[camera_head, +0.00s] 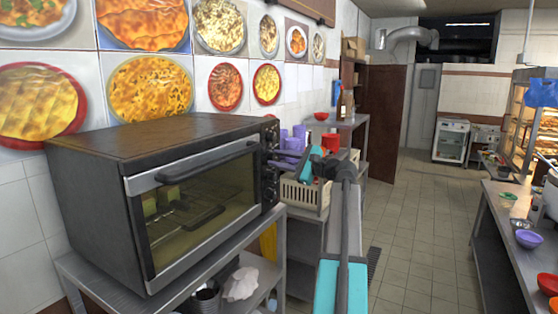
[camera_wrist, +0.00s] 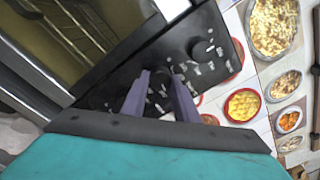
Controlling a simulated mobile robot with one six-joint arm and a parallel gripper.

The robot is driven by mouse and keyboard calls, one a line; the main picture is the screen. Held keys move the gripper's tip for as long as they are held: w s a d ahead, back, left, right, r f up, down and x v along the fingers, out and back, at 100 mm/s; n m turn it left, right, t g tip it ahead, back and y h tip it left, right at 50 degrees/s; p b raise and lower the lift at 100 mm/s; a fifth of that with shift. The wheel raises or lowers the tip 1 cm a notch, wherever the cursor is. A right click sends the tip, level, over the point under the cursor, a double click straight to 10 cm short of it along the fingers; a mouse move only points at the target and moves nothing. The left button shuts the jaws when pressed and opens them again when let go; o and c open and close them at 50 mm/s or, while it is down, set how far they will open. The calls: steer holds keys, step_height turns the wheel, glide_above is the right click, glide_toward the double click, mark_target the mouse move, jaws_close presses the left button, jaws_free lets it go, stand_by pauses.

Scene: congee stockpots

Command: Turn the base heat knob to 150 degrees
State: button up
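The dark toaster oven (camera_head: 170,190) stands at the left, with its black control panel (camera_head: 271,180) at the right end of its front. The panel (camera_wrist: 218,68) fills the middle of the wrist view, with white markings too small to read. One round black knob (camera_wrist: 203,50) shows clear, right of and above my fingertips. My gripper (camera_wrist: 161,78) has its two purple fingers apart, tips close to the panel, with a dark knob-like shape between them. I cannot tell if they touch it. In the head view my gripper (camera_head: 285,154) is at the panel. I cannot tell which knob is base heat.
The oven rests on a grey metal table (camera_head: 215,262). A beige crate (camera_head: 303,193) and a shelf unit stand just right of the panel, near my arm. The tiled floor (camera_head: 410,215) is clear in the middle; a counter with bowls (camera_head: 490,220) stands at the right.

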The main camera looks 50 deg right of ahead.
steer(key=shift+f+n+b, duration=0.2)
steer(key=shift+n+b, duration=0.3)
steer(key=shift+b, duration=0.5)
steer(key=n+b, duration=0.2)
steer(key=b, duration=0.1)
steer(key=shift+b, duration=0.35)
steer(key=shift+r+n+b, duration=0.15)
steer(key=shift+n+b, duration=0.15)
steer(key=shift+n, duration=0.3)
steer(key=o, duration=1.1)
steer(key=shift+c, duration=0.2)
steer(key=shift+s, duration=0.1)
steer(key=s+d+b, duration=0.2)
steer(key=s+b, duration=0.1)
steer(key=s, duration=1)
steer(key=shift+s+d+f, duration=0.15)
steer(key=shift+s+f, duration=0.05)
steer(key=shift+s, duration=0.05)
